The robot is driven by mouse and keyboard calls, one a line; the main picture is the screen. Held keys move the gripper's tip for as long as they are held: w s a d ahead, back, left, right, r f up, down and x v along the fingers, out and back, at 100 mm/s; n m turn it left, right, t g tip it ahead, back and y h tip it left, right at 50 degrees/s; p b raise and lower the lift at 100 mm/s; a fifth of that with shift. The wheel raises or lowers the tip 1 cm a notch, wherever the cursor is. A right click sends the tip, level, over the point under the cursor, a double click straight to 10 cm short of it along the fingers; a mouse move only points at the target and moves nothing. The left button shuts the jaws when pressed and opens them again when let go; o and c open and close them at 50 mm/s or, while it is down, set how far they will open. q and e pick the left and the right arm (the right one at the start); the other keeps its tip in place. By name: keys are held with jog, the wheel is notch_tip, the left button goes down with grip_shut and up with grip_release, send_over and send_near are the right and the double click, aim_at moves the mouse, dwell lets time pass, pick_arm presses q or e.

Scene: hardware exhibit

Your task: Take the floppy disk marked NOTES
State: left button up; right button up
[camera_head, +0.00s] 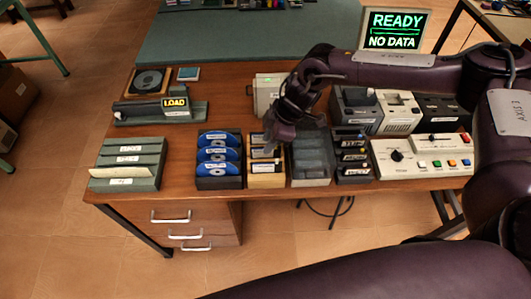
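I cannot read NOTES on any item, as the small labels are too small to tell. Labelled flat items stand in a light wooden rack (266,181) in the middle of the desk. More labelled dark items stand in a black rack (353,176) to its right. My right gripper (277,137) reaches in from the right and points down over the back of the wooden rack, hiding part of it and the grey rack beside it. I cannot tell whether its fingers are apart or whether it holds anything. My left gripper is not in view.
A rack of blue discs (219,183) stands left of the wooden rack, and a grey slotted rack (310,181) right of it. A green labelled rack (126,184) is at left. A control panel (408,169) and a READY / NO DATA screen (394,42) are at right.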

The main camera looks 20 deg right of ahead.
aim_at(266, 156)
jog(key=p+x, duration=0.1)
jog(key=x, duration=0.3)
jog(key=shift+w, duration=0.15)
grip_shut()
